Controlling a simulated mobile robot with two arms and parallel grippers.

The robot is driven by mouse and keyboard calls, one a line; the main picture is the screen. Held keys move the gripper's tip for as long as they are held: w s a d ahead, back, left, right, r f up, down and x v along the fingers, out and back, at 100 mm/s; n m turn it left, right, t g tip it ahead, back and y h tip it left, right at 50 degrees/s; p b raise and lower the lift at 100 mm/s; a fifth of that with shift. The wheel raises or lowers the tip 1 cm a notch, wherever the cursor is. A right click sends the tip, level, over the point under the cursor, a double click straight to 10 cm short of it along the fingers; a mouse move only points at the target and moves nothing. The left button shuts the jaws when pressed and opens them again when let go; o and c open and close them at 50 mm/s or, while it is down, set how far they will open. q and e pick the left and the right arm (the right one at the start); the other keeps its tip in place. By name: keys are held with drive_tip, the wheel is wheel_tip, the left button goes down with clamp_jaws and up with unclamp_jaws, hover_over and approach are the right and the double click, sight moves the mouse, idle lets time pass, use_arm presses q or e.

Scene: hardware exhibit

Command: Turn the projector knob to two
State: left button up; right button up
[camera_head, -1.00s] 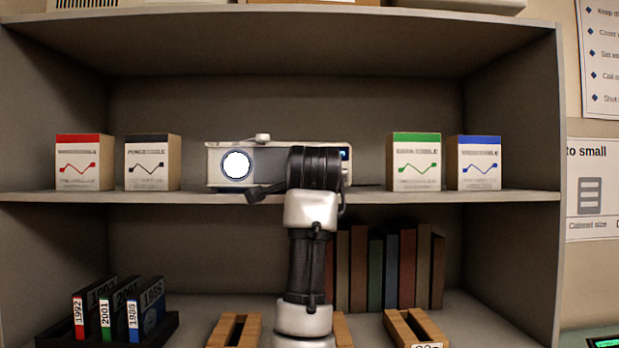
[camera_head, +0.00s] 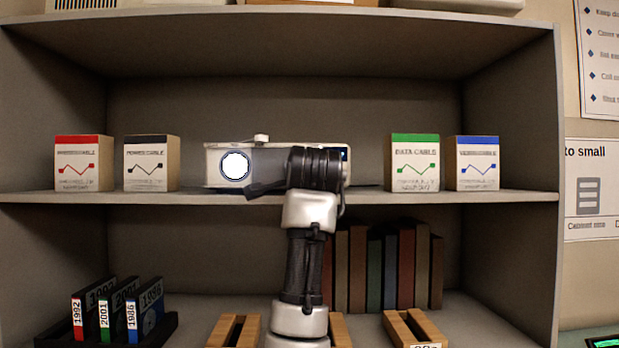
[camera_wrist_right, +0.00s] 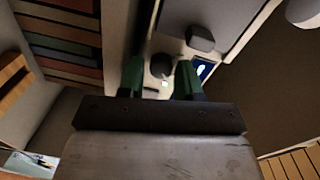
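The white projector (camera_head: 228,150) stands on the middle shelf with its bright lens at the left end. My right arm covers much of its right half in the head view, so the knob is hidden there. In the right wrist view the dark round knob (camera_wrist_right: 161,66) sits on the projector's pale face (camera_wrist_right: 170,45), beside a small blue display (camera_wrist_right: 204,70). My right gripper (camera_wrist_right: 161,75) has its two green fingers apart, one on each side of the knob. I cannot tell whether they touch it. My left gripper is not in view.
Cable boxes stand on both sides of the projector, including a black-topped one (camera_head: 151,165) and a green-topped one (camera_head: 414,163). The shelf edge (camera_head: 480,196) runs below. Books (camera_head: 390,268) and wooden holders (camera_head: 414,329) are on the lower shelf.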

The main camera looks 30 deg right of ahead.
drive_tip(key=b+v, duration=0.5)
drive_tip(key=v, duration=0.6)
drive_tip(key=shift+w+f, duration=0.1)
drive_tip(key=shift+w, duration=0.05)
